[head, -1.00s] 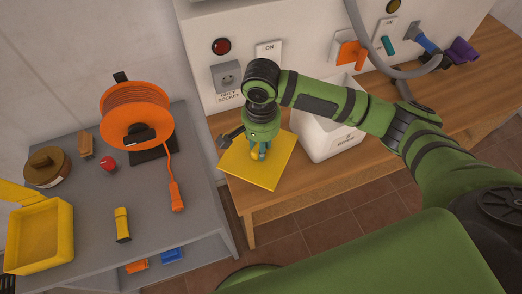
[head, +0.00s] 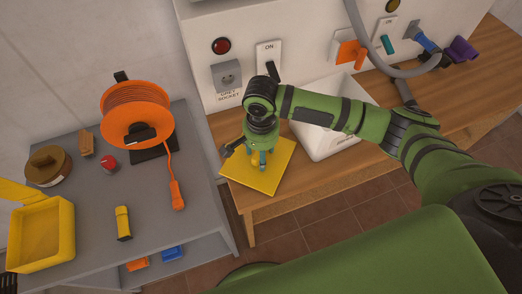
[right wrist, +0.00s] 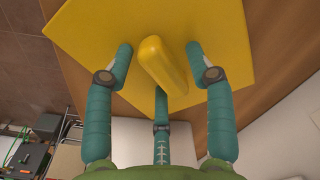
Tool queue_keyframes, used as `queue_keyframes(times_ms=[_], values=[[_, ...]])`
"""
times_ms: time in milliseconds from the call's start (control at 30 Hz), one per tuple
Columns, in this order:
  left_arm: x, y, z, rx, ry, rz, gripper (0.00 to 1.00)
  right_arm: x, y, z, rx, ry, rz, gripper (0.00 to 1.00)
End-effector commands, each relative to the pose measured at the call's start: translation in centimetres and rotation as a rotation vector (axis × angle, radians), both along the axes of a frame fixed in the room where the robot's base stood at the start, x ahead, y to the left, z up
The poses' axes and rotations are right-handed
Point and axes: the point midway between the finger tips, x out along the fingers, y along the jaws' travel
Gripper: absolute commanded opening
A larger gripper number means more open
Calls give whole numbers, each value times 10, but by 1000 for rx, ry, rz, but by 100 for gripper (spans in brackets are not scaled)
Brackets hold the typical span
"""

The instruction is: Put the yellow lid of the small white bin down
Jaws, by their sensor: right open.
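The yellow lid (head: 272,178) is a flat square plate. It lies flat at the left end of the wooden bench (head: 350,176), left of the small white bin (head: 322,145). In the right wrist view the lid (right wrist: 225,30) has a long raised yellow handle (right wrist: 165,66) in its middle. My right gripper (head: 260,160) is over the lid, pointing down. In the right wrist view its three teal fingers (right wrist: 160,62) are spread around the handle, with gaps visible. My forearm hides part of the bin. My left gripper is not in view.
A grey shelf table (head: 100,190) at the left holds an orange cable reel (head: 136,97), a yellow flashlight (head: 123,223) and a yellow box (head: 42,235). A white wall panel with sockets and a switch (head: 268,58) stands behind the bench.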

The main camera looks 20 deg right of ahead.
Motion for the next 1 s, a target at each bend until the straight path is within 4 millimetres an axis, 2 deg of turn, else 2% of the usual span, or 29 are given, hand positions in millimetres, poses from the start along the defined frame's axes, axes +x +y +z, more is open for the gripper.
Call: queue_keyframes(times_ms=[133,267,500,700,833,1000], values=[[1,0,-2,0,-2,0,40,1,0,4,0,-3,1,55],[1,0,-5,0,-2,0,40,1,0,21,2,-5,1,55],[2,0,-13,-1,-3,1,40,1,1,73,3,-7,1,55],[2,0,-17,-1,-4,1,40,1,0,108,1,-4,-1,55],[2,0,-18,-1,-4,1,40,0,0,119,0,-1,1,55],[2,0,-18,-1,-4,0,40,0,0,124,1,-1,0,55]])
